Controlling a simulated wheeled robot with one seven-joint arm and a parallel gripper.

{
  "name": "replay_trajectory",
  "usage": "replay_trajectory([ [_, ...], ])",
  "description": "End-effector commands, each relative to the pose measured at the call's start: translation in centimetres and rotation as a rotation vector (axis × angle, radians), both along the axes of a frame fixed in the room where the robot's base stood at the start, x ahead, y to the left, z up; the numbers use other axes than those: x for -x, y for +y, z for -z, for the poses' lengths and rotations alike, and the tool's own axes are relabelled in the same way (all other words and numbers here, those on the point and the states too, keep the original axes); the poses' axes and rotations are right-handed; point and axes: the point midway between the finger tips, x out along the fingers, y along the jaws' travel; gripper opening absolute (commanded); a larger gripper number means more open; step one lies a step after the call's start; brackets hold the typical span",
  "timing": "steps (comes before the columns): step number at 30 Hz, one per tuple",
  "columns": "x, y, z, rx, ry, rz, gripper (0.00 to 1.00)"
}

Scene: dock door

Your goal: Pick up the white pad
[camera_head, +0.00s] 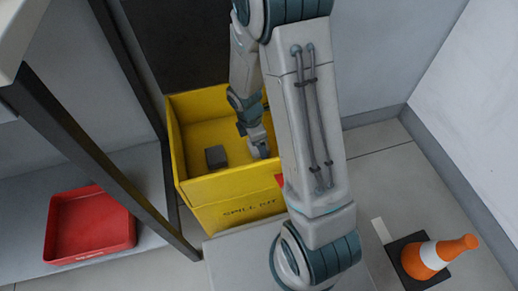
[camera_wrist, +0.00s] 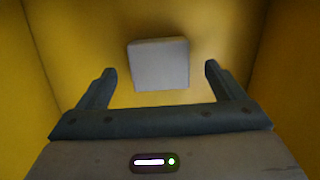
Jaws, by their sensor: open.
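The pad (camera_head: 216,156) is a small block inside the yellow spill kit bin (camera_head: 238,190). It looks dark grey in the head view and pale grey in the wrist view (camera_wrist: 158,64). My gripper (camera_wrist: 156,82) is open and empty, with its two fingers pointing toward the pad. The pad lies ahead of the fingertips, between their lines, and I see no contact. In the head view my gripper reaches down into the bin, to the right of the pad, and its fingers are hard to make out.
The bin's yellow walls (camera_wrist: 22,70) stand close on both sides. A shelf with a dark post (camera_head: 95,155) and a red tray (camera_head: 90,225) is at the left.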

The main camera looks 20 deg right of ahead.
Motion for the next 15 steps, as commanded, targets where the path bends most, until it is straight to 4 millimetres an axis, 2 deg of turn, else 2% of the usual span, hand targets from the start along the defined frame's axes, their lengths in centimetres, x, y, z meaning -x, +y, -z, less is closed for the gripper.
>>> replay_trajectory([
  [1,0.0,-0.1,1.35,0.0,0.001,0.0,0.89],
  [3,-0.02,-0.22,2.04,0.0,0.0,-0.001,0.89],
  [11,-0.05,-0.31,2.15,0.0,-0.001,0.0,0.89],
  [12,-0.05,-0.31,2.14,0.0,-0.001,0.0,0.84],
  [15,-0.05,-0.3,2.14,0.0,-0.001,0.0,0.56],
])
